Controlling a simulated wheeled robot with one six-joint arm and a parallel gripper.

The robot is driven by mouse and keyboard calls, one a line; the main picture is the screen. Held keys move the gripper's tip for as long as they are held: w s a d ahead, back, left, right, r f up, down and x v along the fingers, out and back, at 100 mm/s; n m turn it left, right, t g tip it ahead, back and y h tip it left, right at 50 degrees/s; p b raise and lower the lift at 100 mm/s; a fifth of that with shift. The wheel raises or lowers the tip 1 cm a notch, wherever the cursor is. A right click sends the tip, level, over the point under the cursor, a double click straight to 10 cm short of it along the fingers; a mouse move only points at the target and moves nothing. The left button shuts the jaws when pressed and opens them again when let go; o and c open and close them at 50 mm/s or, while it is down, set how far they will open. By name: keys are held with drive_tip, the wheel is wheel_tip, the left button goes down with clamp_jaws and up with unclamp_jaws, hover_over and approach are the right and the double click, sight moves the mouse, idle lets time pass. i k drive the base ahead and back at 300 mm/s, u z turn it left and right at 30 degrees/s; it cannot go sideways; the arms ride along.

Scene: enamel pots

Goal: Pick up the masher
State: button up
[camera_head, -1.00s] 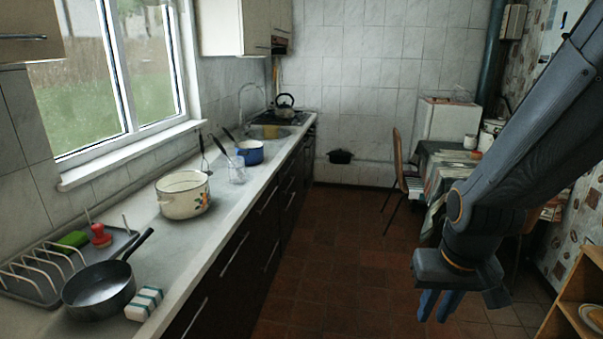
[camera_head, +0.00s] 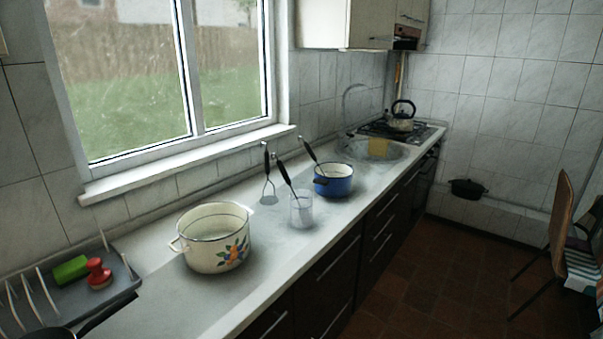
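A utensil with a black handle and a wire head, which looks like the masher (camera_head: 268,184), is upright at the back of the counter, near the tiled wall. I cannot tell whether it stands, leans or hangs there. A clear container (camera_head: 301,210) in front of it and to its right holds another black-handled utensil (camera_head: 285,174). A third dark handle (camera_head: 310,151) sticks up from the blue pot (camera_head: 333,181). My gripper is not in view.
A cream enamel pot (camera_head: 213,238) with a flower print stands to the left. A grey rack (camera_head: 118,290) holds a green sponge (camera_head: 71,270) and a red object (camera_head: 99,274). A kettle (camera_head: 401,117) is at the far end. The counter right of the cream pot is partly clear.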

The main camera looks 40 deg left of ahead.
sight(269, 202)
drive_tip(key=u, duration=0.2)
drive_tip(key=i, duration=1.6)
drive_tip(key=u, duration=1.15)
drive_tip(key=i, duration=0.95)
drive_tip(key=u, duration=1.35)
drive_tip(key=i, duration=0.55)
drive_tip(key=u, duration=0.35)
